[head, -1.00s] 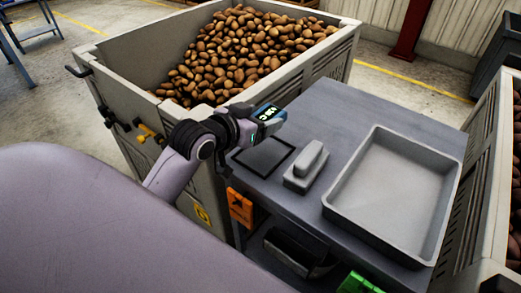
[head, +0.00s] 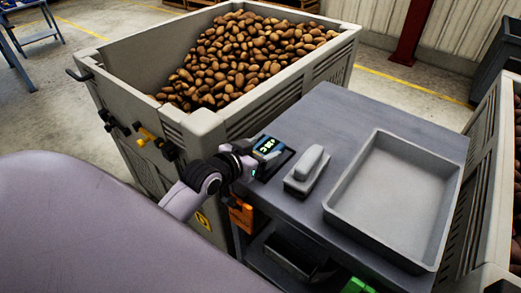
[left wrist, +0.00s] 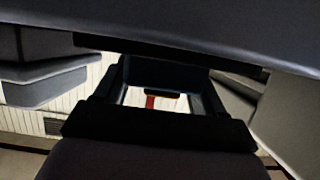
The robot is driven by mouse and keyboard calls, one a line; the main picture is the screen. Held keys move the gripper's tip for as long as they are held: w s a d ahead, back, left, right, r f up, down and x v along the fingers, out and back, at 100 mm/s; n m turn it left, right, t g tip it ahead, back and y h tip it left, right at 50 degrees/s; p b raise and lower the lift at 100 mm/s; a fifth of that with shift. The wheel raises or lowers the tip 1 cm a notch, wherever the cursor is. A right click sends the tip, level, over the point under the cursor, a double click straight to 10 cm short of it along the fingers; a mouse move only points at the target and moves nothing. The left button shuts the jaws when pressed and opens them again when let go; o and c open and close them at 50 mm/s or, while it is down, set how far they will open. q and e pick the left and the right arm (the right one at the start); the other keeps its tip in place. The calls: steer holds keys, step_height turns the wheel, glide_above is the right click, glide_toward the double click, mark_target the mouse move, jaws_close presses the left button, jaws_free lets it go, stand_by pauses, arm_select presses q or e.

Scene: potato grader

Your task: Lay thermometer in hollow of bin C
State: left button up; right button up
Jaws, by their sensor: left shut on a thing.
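The thermometer, a small dark-blue device with a lit display (head: 268,147), is in my left gripper (head: 250,160), which is shut on it at the left edge of the grey table. It overlaps the dark square outline (head: 284,164) on the tabletop; I cannot tell if it touches the table. The left wrist view shows dark gripper parts (left wrist: 160,115) close up, with no clear thermometer. A large grey bin of potatoes (head: 205,125) stands behind; I cannot read a letter on it and see no clear hollow. My right gripper is out of view.
A grey block with a raised handle (head: 307,170) and an empty grey tray (head: 340,215) sit on the table (head: 325,110). Another potato bin (head: 482,190) stands at the right edge. An orange item (head: 241,215) hangs below the table's left side.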

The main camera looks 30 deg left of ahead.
arm_select(q)
steer(key=o, duration=1.1)
steer(key=shift+f, duration=0.1)
